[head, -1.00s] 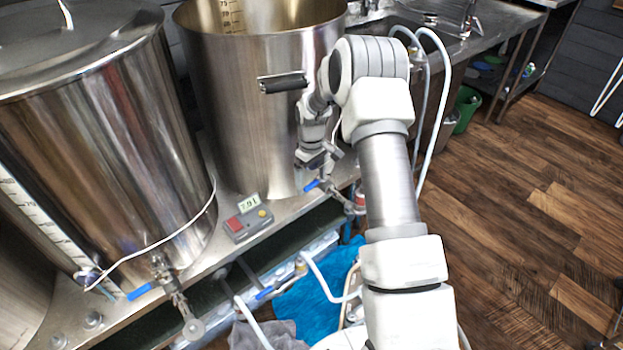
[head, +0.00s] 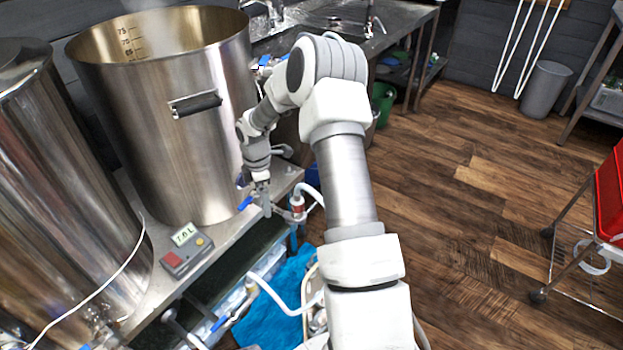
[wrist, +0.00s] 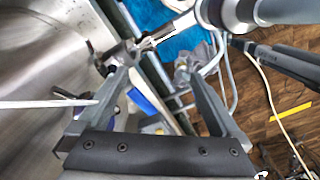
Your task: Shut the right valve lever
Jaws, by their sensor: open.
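The right valve lever (head: 245,203) is a short blue handle on the valve low at the front of the open steel kettle (head: 185,140). My gripper (head: 263,200) points down just right of the lever in the head view, close to the valve. In the wrist view my gripper (wrist: 152,68) is open, its two fingers apart. The steel valve fitting (wrist: 120,54) shows at the left fingertip; I cannot tell whether they touch. A blue piece shows between the fingers, but I cannot tell whether it is the lever. My gripper partly hides the valve in the head view.
A small control box (head: 187,250) with a display sits on the steel bench left of the valve. A white hose (head: 285,300) and blue cloth (head: 275,318) lie below. A second steel kettle (head: 60,190) stands left.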

